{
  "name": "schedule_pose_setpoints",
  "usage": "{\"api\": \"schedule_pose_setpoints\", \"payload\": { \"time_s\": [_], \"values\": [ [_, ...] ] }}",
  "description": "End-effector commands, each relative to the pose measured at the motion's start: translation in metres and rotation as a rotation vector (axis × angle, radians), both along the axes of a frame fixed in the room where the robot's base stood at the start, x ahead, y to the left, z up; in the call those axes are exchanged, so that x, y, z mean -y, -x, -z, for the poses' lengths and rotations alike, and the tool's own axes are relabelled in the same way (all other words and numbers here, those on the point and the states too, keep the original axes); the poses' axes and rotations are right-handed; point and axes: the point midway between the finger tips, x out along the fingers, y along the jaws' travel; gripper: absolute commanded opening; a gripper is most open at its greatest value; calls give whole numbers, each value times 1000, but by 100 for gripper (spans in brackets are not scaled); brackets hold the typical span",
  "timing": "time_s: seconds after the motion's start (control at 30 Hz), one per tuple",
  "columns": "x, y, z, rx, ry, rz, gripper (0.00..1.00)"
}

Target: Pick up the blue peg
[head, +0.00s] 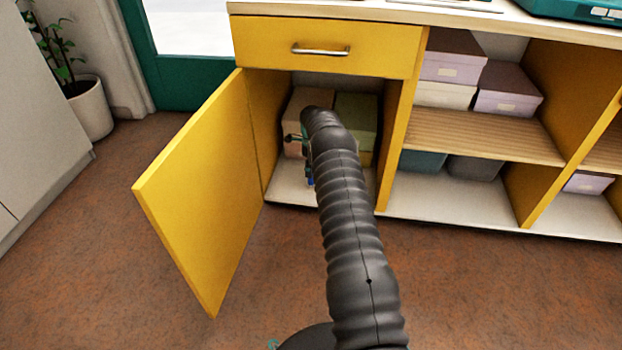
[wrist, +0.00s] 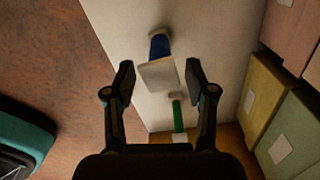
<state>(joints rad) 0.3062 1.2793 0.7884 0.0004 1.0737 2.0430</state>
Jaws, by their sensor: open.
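The blue peg (wrist: 159,46) is in the wrist view, a blue shaft with a pale square end piece (wrist: 158,75) nearest the camera and a smaller pale end beyond. It stands over the white cabinet floor. My gripper (wrist: 159,74) is open, one finger on each side of the pale end piece, with visible gaps. I cannot tell how far above or below the fingertips that end is. In the head view a bit of the blue peg (head: 310,182) shows below my gripper (head: 297,140), inside the open cabinet; my arm hides much there.
A green peg (wrist: 178,119) with pale ends is close by, near the right finger. Boxes (wrist: 256,95) line the cabinet's back. The yellow door (head: 195,190) stands open at left; a drawer (head: 375,48) is above, and a side panel (head: 398,145) is at right.

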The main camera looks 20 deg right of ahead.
Motion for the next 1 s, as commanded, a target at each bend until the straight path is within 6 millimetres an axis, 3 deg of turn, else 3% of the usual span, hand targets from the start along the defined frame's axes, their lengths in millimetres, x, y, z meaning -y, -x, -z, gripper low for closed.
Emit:
{"api": "schedule_pose_setpoints", "payload": {
  "time_s": [0.17,0.4,0.43,0.63,1.0],
  "values": [
    [0,0,26,-1,-1,0,55],
    [0,0,28,0,0,0,55],
    [0,0,28,0,0,0,53],
    [0,0,28,0,0,0,3],
    [0,0,27,0,0,0,0]
  ]
}}
